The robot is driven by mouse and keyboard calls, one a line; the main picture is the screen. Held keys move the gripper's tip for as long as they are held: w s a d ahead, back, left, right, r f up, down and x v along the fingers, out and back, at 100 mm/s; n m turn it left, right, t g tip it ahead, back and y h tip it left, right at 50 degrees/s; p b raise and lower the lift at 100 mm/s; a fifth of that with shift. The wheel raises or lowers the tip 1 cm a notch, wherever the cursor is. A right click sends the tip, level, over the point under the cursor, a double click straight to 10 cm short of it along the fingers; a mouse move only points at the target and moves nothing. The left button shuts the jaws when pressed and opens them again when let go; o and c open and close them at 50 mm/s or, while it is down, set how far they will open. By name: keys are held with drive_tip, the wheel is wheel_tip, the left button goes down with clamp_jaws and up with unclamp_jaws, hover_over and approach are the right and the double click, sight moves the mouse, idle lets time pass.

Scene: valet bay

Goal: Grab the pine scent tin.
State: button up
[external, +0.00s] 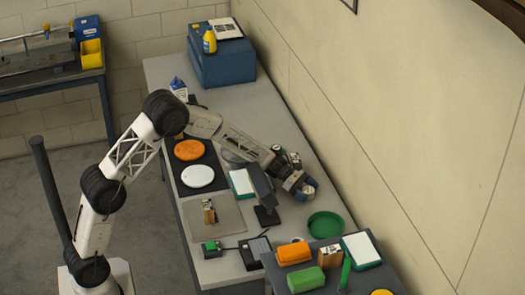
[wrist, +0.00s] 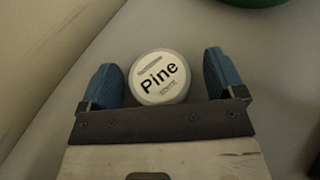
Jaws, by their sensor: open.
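The pine scent tin (wrist: 160,78) is a round, pale tin with "Pine" in dark letters on its lid. In the wrist view it sits on the grey bench between the two blue fingers of my gripper (wrist: 164,80). The fingers are open, with a visible gap on each side of the tin. In the external view my gripper (external: 299,188) is low over the right side of the bench, near the wall. The tin cannot be made out there.
A green round tray (external: 325,225) lies on the bench in front of my gripper. A dark stand (external: 263,192) is close to its left. Orange (external: 294,253) and green (external: 306,279) rolls lie at the near end. The wall (external: 400,130) runs along the right.

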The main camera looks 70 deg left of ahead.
sight(308, 190)
drive_tip(key=c, duration=1)
drive_tip(key=shift+r, duration=5)
